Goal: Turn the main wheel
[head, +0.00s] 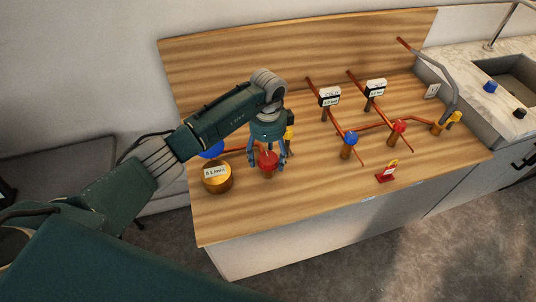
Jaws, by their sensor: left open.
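A red wheel or cap (267,160) on a copper-coloured body stands on the wooden bench at left. I cannot tell for sure that it is the main wheel. My left gripper (267,164) points down over it, fingers open on either side of it; whether they touch it is not clear. A blue round part (212,149) sits left of it, partly hidden by my arm. A brass flow meter (217,178) reading in L/min stands just left of the gripper. A smaller blue wheel (349,139) and red wheel (399,127) stand further right on copper pipes.
Two labelled displays (330,96) (376,86) stand behind the pipes. A small red stand (387,173) is near the front edge. A yellow part (453,117) is at right. The wooden bench (310,195) is clear in front. A sink (515,88) is at far right.

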